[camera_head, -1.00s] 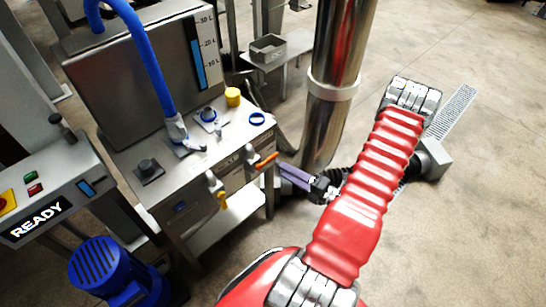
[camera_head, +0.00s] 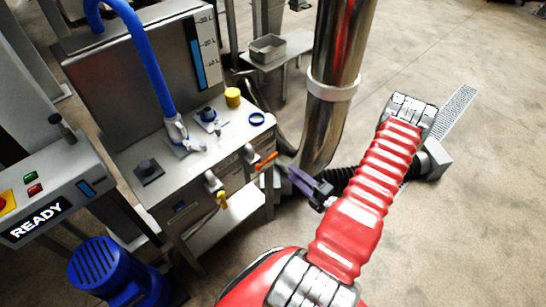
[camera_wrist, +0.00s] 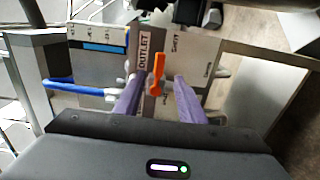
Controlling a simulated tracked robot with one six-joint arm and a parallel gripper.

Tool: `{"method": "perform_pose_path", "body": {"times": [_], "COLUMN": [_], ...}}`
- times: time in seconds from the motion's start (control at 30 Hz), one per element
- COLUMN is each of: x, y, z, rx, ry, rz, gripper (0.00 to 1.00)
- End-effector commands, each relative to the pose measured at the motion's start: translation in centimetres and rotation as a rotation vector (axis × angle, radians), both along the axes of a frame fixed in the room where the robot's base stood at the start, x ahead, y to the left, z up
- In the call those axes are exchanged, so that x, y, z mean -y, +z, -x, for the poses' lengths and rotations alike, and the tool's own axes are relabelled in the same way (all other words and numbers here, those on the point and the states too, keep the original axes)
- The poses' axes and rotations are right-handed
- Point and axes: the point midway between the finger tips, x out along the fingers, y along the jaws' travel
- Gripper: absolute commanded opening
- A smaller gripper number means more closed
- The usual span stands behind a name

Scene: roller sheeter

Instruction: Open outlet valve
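The outlet valve's orange handle (camera_head: 266,161) sticks out from the front of the steel machine. In the wrist view the orange handle (camera_wrist: 157,72) stands upright in the picture beside the OUTLET label (camera_wrist: 146,50). My gripper (camera_head: 291,173) has purple fingers and is just right of the handle, with a small gap between them in the head view. In the wrist view my gripper (camera_wrist: 159,78) is open, one finger to each side of the handle in the picture. I see no contact, and the fingers hold nothing.
A steel column (camera_head: 333,90) stands close behind my gripper. Open floor lies to the right.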

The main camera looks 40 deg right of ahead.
Motion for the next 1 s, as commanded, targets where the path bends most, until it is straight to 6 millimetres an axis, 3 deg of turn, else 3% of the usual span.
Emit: {"method": "perform_pose_path", "body": {"times": [1.0], "x": [-0.4], "y": [0.0], "z": [-11.4], "rx": [0.0], "ry": [0.003], "rz": [0.0], "gripper": [0.37]}}
